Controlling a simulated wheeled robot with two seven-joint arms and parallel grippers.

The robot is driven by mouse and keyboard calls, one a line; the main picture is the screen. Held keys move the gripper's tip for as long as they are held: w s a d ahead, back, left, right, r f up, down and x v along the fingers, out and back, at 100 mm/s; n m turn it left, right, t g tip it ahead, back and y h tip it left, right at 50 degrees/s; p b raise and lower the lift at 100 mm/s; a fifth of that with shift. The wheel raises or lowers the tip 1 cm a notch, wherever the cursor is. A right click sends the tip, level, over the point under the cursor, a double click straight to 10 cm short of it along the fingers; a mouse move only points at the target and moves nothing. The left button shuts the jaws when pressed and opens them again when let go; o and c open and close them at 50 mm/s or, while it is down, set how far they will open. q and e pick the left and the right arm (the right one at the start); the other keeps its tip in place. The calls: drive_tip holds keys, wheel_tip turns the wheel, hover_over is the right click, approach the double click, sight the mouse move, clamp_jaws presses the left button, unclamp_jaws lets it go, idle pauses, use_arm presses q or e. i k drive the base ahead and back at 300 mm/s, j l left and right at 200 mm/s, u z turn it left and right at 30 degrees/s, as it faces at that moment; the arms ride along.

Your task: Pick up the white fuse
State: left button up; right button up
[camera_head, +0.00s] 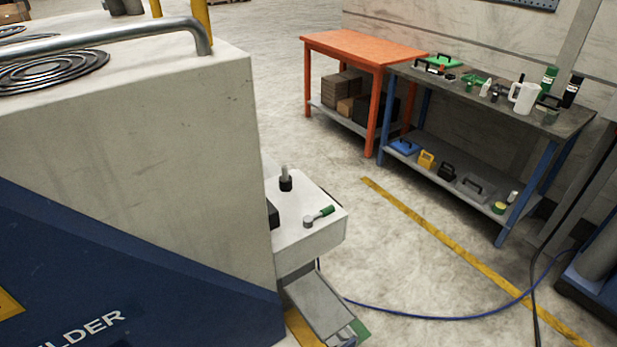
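I cannot make out a white fuse for certain in the head view. Small items stand on the dark-topped workbench (452,97) at the upper right, among them a white jug (524,97) and a small white bottle (486,88). They are too small to tell whether one is a fuse. Neither of my grippers is in view.
A large white and blue machine (150,150) fills the left side. Its side box (318,232) carries a green-handled lever (320,216). An orange table (365,47) stands beside the workbench. A blue cable (430,317) crosses the floor. Open floor lies between machine and workbench.

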sight(284, 168)
drive_tip(key=l+z, duration=0.35)
drive_tip(key=i+l+z, duration=0.15)
drive_tip(key=l+z, duration=0.2)
drive_tip(key=i+l+z, duration=0.2)
drive_tip(key=l+z, duration=0.2)
drive_tip(key=i+l, duration=0.3)
drive_tip(key=i, duration=0.25)
drive_tip(key=i+l, duration=0.3)
drive_tip(key=i, duration=0.2)
drive_tip(key=i+u, duration=0.2)
drive_tip(key=u, duration=0.2)
drive_tip(key=i+u, duration=0.15)
drive_tip(key=u, duration=0.3)
drive_tip(key=i+l+u, duration=0.1)
drive_tip(key=u, duration=0.3)
drive_tip(key=i+l+u, duration=0.2)
drive_tip(key=u, duration=0.25)
drive_tip(key=i+u, duration=0.15)
drive_tip(key=u, duration=0.3)
drive_tip(key=i+l+u, duration=0.1)
drive_tip(key=u, duration=0.35)
drive_tip(key=i+l+u, duration=0.1)
drive_tip(key=l+u, duration=0.15)
drive_tip(key=u, duration=0.25)
drive_tip(key=l+u, duration=0.15)
drive_tip(key=u, duration=0.3)
drive_tip(key=i+l, duration=0.05)
